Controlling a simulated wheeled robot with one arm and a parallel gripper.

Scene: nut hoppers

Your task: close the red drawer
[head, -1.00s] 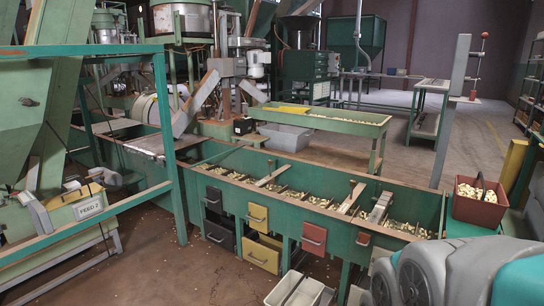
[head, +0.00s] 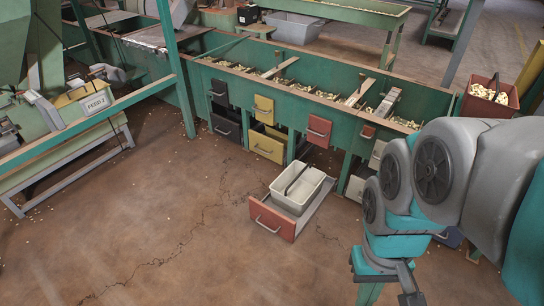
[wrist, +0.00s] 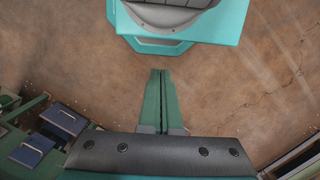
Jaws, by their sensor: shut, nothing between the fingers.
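The red drawer (head: 272,218) is in the lower row of the green hopper bench and stands pulled far out over the floor in the head view. Its red front has a metal bar handle, and a white divided bin (head: 300,186) sits in it. A second, smaller red front (head: 319,130) in the row above looks shut. My arm hangs to the right of the open drawer, apart from it. My gripper (wrist: 160,72) shows in the wrist view with its green fingers together and empty, over bare floor. Its fingertips are not clear in the head view.
The green bench (head: 240,87) holds nuts in several bays. Yellow (head: 267,146) and black (head: 226,128) drawers lie left of the red one. A blue drawer front (wrist: 62,120) shows in the wrist view. A red nut bin (head: 488,98) stands at right. Floor in front is clear.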

